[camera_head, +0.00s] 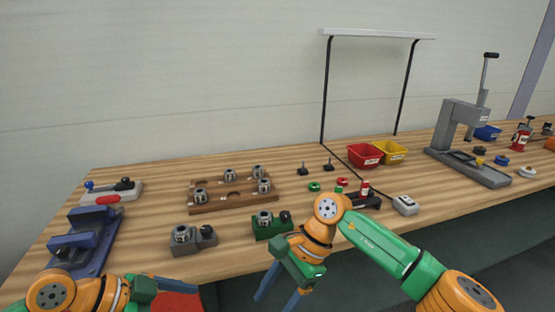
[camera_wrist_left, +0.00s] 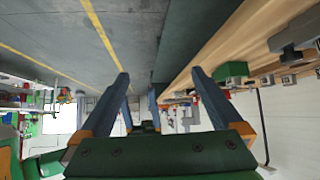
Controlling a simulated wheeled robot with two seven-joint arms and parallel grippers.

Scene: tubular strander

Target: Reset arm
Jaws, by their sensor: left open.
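My right gripper (camera_head: 279,292) hangs at the front edge of the table in the head view. Its blue fingers point down and are apart, with no object seen between them. The wooden table (camera_head: 330,205) spans the head view beyond both arms.
A wooden block with metal collars (camera_head: 235,195), a grey fixture (camera_head: 193,238), a green fixture (camera_head: 271,226) and a blue stand (camera_head: 85,240) are on the table. Red (camera_head: 365,156) and yellow (camera_head: 389,152) bins stand near a thin-legged frame. A grey press (camera_head: 460,130) stands at right.

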